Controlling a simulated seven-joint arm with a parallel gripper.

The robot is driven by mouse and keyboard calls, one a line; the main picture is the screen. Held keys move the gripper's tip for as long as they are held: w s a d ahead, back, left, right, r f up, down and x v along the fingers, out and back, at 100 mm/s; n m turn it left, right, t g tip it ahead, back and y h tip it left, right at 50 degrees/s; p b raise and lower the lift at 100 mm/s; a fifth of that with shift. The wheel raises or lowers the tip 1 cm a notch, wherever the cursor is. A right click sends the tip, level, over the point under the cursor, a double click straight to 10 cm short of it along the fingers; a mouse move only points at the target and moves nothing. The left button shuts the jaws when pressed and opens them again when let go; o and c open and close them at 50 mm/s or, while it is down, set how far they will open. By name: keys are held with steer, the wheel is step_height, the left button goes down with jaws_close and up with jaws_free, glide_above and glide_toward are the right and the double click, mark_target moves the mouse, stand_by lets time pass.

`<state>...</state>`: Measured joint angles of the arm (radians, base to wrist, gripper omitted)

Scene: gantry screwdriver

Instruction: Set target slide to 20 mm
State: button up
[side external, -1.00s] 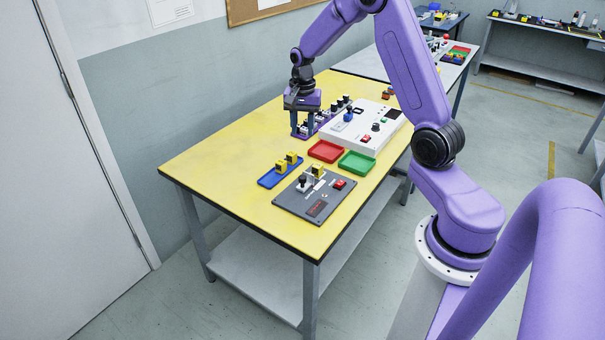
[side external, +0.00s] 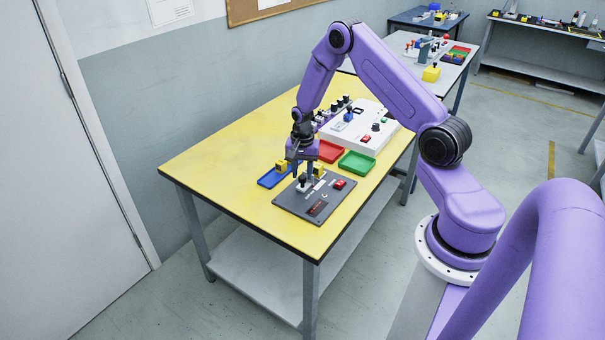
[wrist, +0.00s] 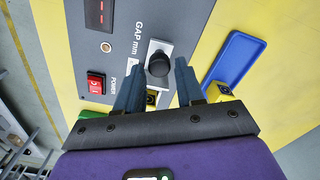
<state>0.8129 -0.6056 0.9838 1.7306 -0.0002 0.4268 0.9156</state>
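The dark grey panel (side external: 300,207) lies near the front of the yellow table. In the wrist view the panel (wrist: 195,20) carries the label "GAP mm", a black round knob (wrist: 158,65) on a pale plate (wrist: 150,48), a red power switch (wrist: 96,83) and a display (wrist: 95,14) with red marks, not readable as a value. My gripper (side external: 303,175) points down over the knob end of the panel. Its fingers are apart in the wrist view, with the knob showing between their tips. I cannot tell whether either finger touches it. No slide scale is readable.
A blue tray (side external: 268,183) with a yellow-and-black block (side external: 281,165) is close to my gripper. Another yellow block (side external: 319,171) is just right of it. Red (side external: 330,150) and green (side external: 357,163) trays and a white console (side external: 352,138) stand behind. The front-left table is clear.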

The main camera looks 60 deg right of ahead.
steer(key=shift+f, duration=0.55)
jaws_close()
steer(key=shift+d, duration=1)
jaws_free()
step_height(320, 180, up, 18)
steer(key=shift+f, duration=0.25)
